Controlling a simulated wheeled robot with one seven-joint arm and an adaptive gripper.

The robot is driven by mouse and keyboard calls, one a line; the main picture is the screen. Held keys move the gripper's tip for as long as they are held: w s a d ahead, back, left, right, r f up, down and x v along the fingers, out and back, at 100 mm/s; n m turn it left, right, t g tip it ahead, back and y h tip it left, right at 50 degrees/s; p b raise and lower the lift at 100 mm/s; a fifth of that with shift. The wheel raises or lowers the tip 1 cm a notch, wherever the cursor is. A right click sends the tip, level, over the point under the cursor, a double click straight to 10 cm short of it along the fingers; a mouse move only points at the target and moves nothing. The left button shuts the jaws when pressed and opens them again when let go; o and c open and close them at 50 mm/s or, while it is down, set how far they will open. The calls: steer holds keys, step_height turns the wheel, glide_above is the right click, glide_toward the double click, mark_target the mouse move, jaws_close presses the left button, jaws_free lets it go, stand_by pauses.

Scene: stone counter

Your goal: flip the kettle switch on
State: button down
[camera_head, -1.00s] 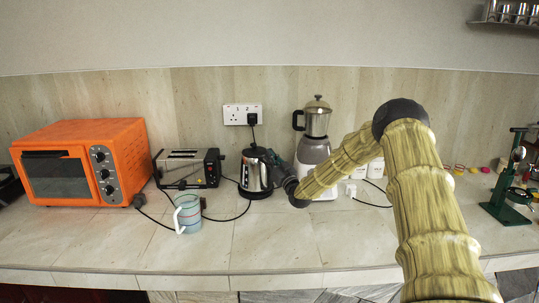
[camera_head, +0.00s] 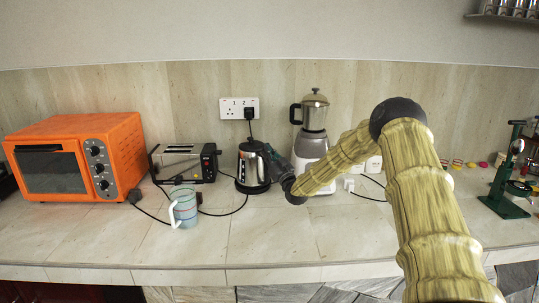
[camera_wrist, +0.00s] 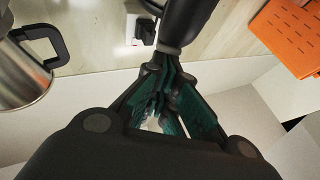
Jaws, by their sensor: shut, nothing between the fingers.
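The silver and black kettle (camera_head: 249,169) stands upright on its base on the counter, below the wall socket. My gripper (camera_head: 269,151) is at the kettle's right side, close to its dark handle side. I cannot tell whether it touches. In the wrist view the dark green fingers of my gripper (camera_wrist: 160,101) are drawn together with nothing between them. A dark rounded part, which looks like the kettle's handle (camera_wrist: 186,22), lies just beyond the fingertips. I cannot make out the kettle switch; the gripper and kettle hide that area.
A blender (camera_head: 313,130) stands just right of the kettle, behind my arm. A toaster (camera_head: 180,165) and an orange oven (camera_head: 75,160) are to the left. A wall socket (camera_head: 238,107) holds a black plug. The front middle counter is clear.

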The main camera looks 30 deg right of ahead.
step_height(320, 180, up, 4)
steer(key=p, duration=0.1)
steer(key=f+b+v, duration=0.1)
steer(key=b+v, duration=0.2)
steer(key=v, duration=0.7)
steer(key=shift+d+f, duration=0.2)
steer(key=shift+f, duration=0.1)
